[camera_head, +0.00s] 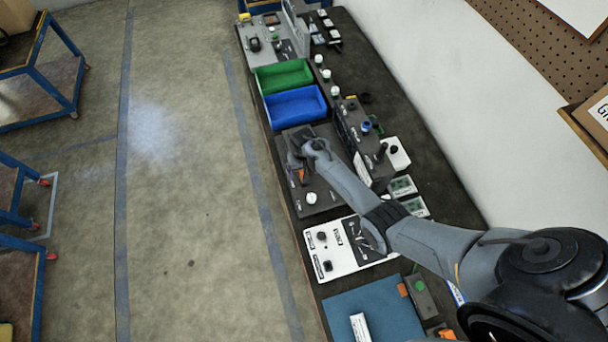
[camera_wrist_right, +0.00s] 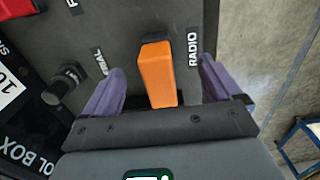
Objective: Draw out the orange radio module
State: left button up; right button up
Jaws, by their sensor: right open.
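The orange radio module (camera_wrist_right: 157,73) stands up from a grey panel (camera_wrist_right: 135,22) beside a label reading "RADIO" in the right wrist view. My right gripper (camera_wrist_right: 160,88) is open, with its two purple-grey fingers on either side of the module and a gap showing on both sides. In the head view the orange module (camera_head: 302,176) is a small patch beside my right gripper (camera_head: 300,158), over the grey panel on the bench. How deep the module sits in the panel is hidden. My left gripper is not in view.
A black knob (camera_wrist_right: 68,82) and a red part (camera_wrist_right: 18,8) are on the panel's left in the wrist view. A blue bin (camera_head: 296,104) and a green bin (camera_head: 284,76) stand behind the panel. A white control box (camera_head: 335,262) is in front.

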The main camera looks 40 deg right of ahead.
dwell(0.4)
jog(key=c, duration=0.9)
grip_shut()
jog(key=shift+r+p, duration=0.2)
jog(key=shift+p, duration=0.15)
